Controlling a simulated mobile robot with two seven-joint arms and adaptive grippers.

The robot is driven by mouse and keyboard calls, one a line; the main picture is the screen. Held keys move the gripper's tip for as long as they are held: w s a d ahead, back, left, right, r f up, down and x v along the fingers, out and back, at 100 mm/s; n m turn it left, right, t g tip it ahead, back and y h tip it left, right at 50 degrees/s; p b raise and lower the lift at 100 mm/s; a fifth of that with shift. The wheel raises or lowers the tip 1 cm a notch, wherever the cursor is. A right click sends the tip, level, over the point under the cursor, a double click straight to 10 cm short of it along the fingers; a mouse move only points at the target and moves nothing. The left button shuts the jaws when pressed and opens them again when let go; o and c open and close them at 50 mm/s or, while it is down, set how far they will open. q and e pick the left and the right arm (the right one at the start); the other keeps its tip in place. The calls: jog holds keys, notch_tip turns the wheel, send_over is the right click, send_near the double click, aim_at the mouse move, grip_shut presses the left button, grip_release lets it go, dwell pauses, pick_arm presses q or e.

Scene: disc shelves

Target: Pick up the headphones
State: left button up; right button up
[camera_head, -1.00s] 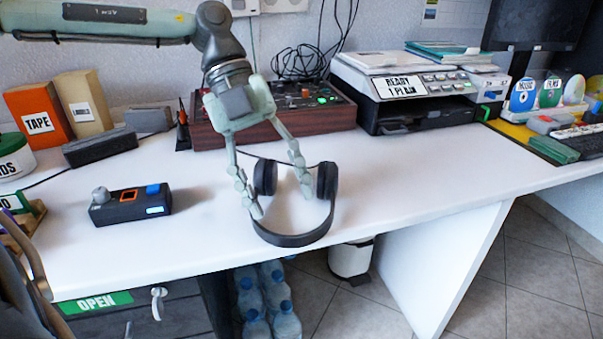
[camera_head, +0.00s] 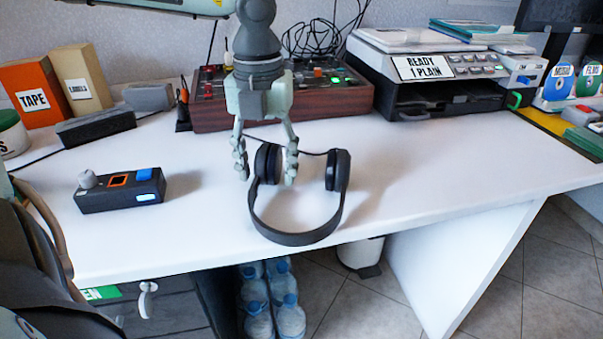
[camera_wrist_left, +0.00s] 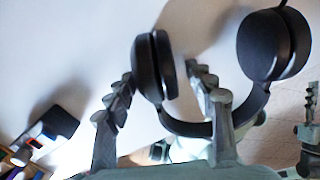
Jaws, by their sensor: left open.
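The black headphones (camera_head: 297,238) lie on the white desk near its front edge, with the band toward the edge and the two ear cups farther back. My left gripper (camera_head: 267,177) is open and points down at the left ear cup, one finger on each side of it. In the left wrist view the headphones (camera_wrist_left: 155,70) show one cup between the open fingers of my left gripper (camera_wrist_left: 160,85) and the other cup to the right. I cannot tell whether the fingers touch the cup. A finger-like part, apparently my right gripper (camera_wrist_left: 309,130), is cut off at the right edge there.
A dark control box with a knob (camera_head: 121,190) stands to the left on the desk (camera_head: 420,180). A wood-sided console (camera_head: 325,118) and a printer (camera_head: 440,70) stand behind. The desk right of the headphones is clear. Bottles (camera_head: 272,300) stand below.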

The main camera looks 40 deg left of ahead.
pick_arm(q)
grip_shut()
dwell(0.4)
jog(key=shift+r, duration=0.15)
